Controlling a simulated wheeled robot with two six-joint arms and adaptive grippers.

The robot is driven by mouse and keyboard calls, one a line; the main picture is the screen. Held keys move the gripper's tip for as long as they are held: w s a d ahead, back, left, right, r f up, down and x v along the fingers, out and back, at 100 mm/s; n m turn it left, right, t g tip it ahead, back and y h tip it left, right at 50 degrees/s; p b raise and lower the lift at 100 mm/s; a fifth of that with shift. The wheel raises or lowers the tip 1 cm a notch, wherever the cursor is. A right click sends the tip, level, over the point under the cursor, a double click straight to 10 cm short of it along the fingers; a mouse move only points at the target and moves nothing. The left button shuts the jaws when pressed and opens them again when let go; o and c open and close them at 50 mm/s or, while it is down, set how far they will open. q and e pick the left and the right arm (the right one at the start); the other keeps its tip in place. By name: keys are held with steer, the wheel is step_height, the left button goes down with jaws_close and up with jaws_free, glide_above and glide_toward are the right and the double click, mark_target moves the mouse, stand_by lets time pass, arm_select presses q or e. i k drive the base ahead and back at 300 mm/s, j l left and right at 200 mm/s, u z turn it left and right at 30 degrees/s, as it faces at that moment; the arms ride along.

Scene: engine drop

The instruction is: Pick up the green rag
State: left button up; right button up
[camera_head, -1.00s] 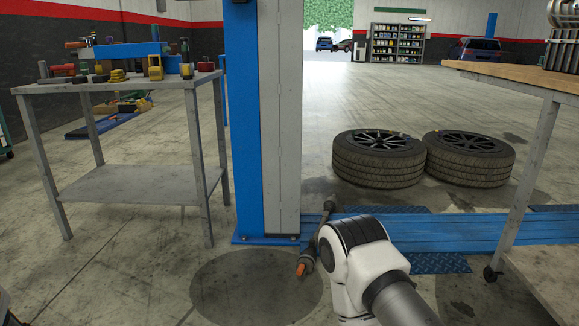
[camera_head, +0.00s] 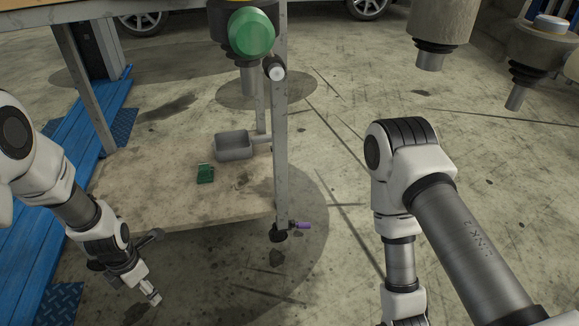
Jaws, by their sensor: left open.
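A small dark green folded cloth, the green rag (camera_head: 205,173), lies on the lower shelf (camera_head: 150,195) of a workbench, left of centre. My left gripper (camera_head: 152,295) is at the lower left, in front of and below the shelf's near edge in the picture. It is open, with nothing seen between its fingers, and apart from the rag. My right arm comes in from the right, and its gripper is outside the bottom of the view.
A bench leg (camera_head: 281,130) with a caster (camera_head: 279,233) stands to the right. A green-ended device (camera_head: 251,33) hangs above. Grey cylindrical parts (camera_head: 441,25) show at the upper right. Blue lift ramps (camera_head: 35,240) lie left.

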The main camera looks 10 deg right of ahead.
mark_target(205, 172)
steer(key=i+j+z, duration=0.7)
steer(key=j, duration=0.2)
steer(key=j+z, duration=0.25)
steer(key=i+j+z, duration=0.2)
steer(key=j, duration=0.3)
steer(key=j+z, duration=0.25)
steer(key=j, duration=0.15)
steer(key=i+j+z, duration=0.2)
steer(key=j, duration=0.2)
steer(key=k, duration=0.1)
